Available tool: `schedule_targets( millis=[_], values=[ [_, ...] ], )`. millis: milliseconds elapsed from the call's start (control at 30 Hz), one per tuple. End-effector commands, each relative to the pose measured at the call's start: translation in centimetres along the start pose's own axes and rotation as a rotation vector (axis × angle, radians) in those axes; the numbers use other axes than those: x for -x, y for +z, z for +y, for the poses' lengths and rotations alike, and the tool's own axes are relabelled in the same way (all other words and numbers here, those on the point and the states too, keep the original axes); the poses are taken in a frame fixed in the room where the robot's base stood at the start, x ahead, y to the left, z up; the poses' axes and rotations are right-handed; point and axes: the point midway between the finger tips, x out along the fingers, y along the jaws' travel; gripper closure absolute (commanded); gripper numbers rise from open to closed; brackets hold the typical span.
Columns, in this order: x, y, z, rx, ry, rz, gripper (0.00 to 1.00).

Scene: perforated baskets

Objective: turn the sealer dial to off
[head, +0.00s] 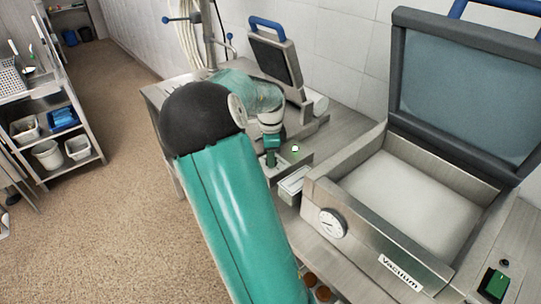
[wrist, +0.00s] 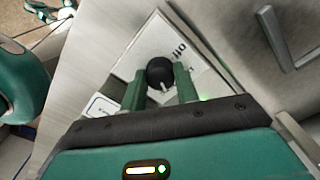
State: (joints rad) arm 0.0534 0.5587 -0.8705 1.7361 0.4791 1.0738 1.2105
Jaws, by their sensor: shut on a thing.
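The sealer dial (wrist: 159,70) is a round black knob on a whitish panel (wrist: 143,50) in the wrist view. A pale pointer mark shows on its near side, and small dark print lies to its upper right. My gripper (wrist: 160,84) has its two green fingers on either side of the knob and is shut on it. In the head view my gripper (head: 270,158) reaches down at the front of the smaller sealer with a raised lid (head: 277,65). The dial is hidden there behind my arm and gripper.
A large vacuum machine (head: 355,215) with a raised glass lid (head: 465,95), a round gauge (head: 332,224) and a green switch (head: 494,284) stands at the right. A shelf rack (head: 70,125) with tubs stands at the left. The brown floor between is clear.

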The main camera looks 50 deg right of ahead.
Motion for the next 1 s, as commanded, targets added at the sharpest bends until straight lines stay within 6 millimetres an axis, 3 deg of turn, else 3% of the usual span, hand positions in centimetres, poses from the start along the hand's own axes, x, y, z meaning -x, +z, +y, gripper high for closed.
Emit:
schedule_targets(
  millis=[1000],
  values=[
    [-0.01, -0.18, 0.21, 0.914, -0.001, -0.001, 0.92]
  ],
)
